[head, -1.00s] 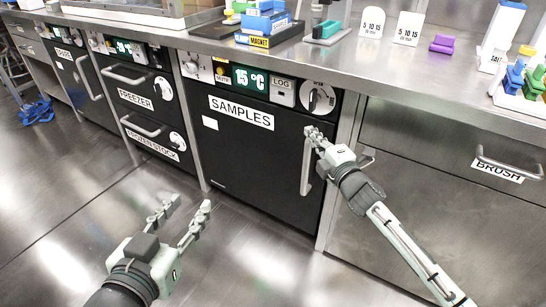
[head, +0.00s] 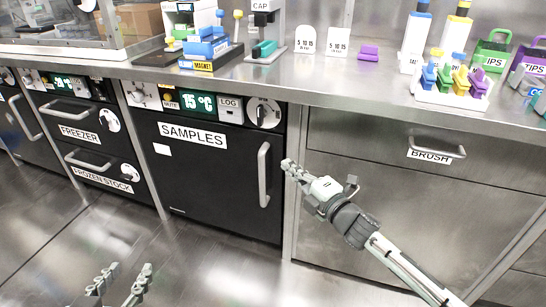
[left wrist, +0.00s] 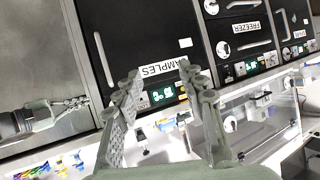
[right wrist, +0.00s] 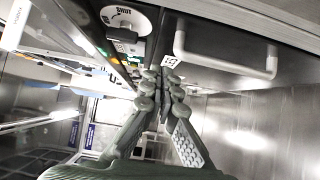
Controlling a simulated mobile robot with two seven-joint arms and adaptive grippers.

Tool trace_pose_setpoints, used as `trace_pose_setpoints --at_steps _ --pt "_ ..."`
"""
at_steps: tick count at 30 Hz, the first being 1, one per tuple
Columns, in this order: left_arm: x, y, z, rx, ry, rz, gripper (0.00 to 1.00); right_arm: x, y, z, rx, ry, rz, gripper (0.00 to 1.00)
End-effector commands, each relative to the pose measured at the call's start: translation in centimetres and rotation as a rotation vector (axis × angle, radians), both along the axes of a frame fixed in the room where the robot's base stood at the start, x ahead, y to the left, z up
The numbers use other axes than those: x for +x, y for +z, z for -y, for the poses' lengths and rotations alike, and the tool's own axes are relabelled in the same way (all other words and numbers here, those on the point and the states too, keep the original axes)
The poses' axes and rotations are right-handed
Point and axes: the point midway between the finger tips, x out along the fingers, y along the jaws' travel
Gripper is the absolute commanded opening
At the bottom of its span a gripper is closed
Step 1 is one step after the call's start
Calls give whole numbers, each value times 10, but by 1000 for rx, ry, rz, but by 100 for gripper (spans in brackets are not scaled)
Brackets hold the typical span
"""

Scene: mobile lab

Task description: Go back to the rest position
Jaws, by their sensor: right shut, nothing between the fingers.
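My right gripper (head: 290,168) is shut and empty. It is in front of the steel cabinet edge, just right of the SAMPLES door handle (head: 264,174), apart from it. In the right wrist view its fingertips (right wrist: 165,90) are together. My left gripper (head: 118,282) is low at the bottom left of the head view, only its fingers showing. In the left wrist view its fingers (left wrist: 158,85) are spread apart with nothing between them. The SAMPLES fridge door (head: 205,165) is shut.
The steel bench (head: 340,85) runs across above the fridges. A magnet rack (head: 212,50), a purple block (head: 368,53) and a colored tube rack (head: 452,98) stand on it. The BRUSH drawer (head: 370,140) is shut at right. The floor (head: 200,255) in front is clear.

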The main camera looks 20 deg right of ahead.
Motion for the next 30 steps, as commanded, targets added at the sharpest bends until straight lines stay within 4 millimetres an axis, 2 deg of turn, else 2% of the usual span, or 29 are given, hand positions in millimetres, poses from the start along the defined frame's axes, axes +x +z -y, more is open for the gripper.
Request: trace_pose_setpoints --at_steps 5,8,10,11,14,15,17,18,21,25,27,30 --pt "-1 -4 -2 6 4 -18 40 -4 -2 5 22 -19 -23 0" --pt "-3 -22 -12 31 21 -92 40 -14 -17 16 130 -111 -129 0" --pt "-8 -46 -24 60 42 -185 40 -31 -40 32 263 -236 -265 0" --pt "-12 -59 -31 75 53 -236 40 -44 -53 39 333 -303 -338 0" --pt "-31 -100 -55 123 96 -404 40 -98 -100 58 558 -541 -580 0" --pt "-39 -115 -65 139 112 -466 40 -123 -117 62 635 -633 -668 0" --pt "-53 -134 -78 160 134 -551 40 -161 -138 65 735 -762 -788 0" --pt "-62 -144 -86 171 147 -602 40 -186 -150 65 791 -844 -858 0" --pt "-82 -164 -102 194 176 -706 40 -241 -169 62 895 -1014 -1001 0" --pt "-101 -180 -114 211 198 -791 40 -289 -180 55 971 -1160 -1116 0" --pt "-106 -184 -117 215 205 -814 40 -302 -182 53 988 -1201 -1146 0" --pt "-109 -187 -119 218 208 -827 40 -310 -184 52 998 -1225 -1163 0"
